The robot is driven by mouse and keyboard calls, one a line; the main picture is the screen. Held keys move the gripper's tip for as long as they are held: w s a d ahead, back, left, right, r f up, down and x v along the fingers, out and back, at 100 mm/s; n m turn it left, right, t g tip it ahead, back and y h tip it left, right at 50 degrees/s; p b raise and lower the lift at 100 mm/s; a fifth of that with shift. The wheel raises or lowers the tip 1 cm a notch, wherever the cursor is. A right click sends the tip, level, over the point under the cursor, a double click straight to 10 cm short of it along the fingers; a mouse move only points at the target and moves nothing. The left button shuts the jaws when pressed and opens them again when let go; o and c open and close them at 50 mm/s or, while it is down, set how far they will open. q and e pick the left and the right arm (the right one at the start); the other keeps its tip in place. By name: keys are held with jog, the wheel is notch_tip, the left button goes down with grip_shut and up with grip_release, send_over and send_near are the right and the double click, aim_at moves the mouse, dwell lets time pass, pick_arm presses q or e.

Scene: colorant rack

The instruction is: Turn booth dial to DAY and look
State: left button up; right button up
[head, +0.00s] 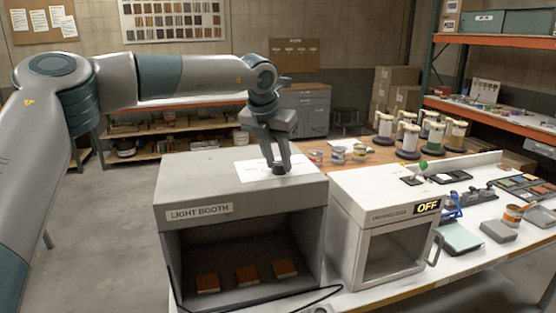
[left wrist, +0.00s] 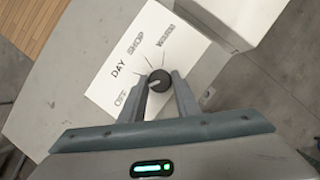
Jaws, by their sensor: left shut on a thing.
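The light booth (head: 240,202) is a grey box with a "LIGHT BOOTH" label and an open, dark front. Its black round dial (left wrist: 158,81) sits on a white plate (left wrist: 178,48) on the booth's top. The plate reads OFF, DAY, SHOP and a fourth word too blurred to read. A pale mark on the dial seems to point left, towards OFF, but is small. My left gripper (head: 279,169) reaches down from above; its fingers (left wrist: 160,92) are shut on the dial's sides. My right gripper is out of view.
Three reddish-brown sample tiles (head: 247,274) lie inside the booth. A white oven-like cabinet (head: 385,225) with an "OFF" display stands just right of it. Cans (head: 338,154) and several colorant canisters (head: 408,138) stand behind. A black cable (head: 250,304) runs along the front.

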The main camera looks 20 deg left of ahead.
pick_arm(q)
jog(key=shift+a+m, duration=0.1)
jog(key=shift+m, duration=0.6)
jog(key=shift+w+m+h+b, duration=0.1)
jog(key=shift+m+h+b, duration=0.2)
jog(key=shift+m+h, duration=0.3)
jog(key=shift+a+m+g, duration=0.1)
jog(key=shift+m+g, duration=0.2)
jog(key=shift+m, duration=0.5)
jog(key=shift+w+r+m+g+h+p, duration=0.1)
jog(key=shift+m+g+h+p, duration=0.5)
jog(key=shift+m, duration=1.1)
jog(key=shift+p, duration=0.3)
jog(key=o, duration=1)
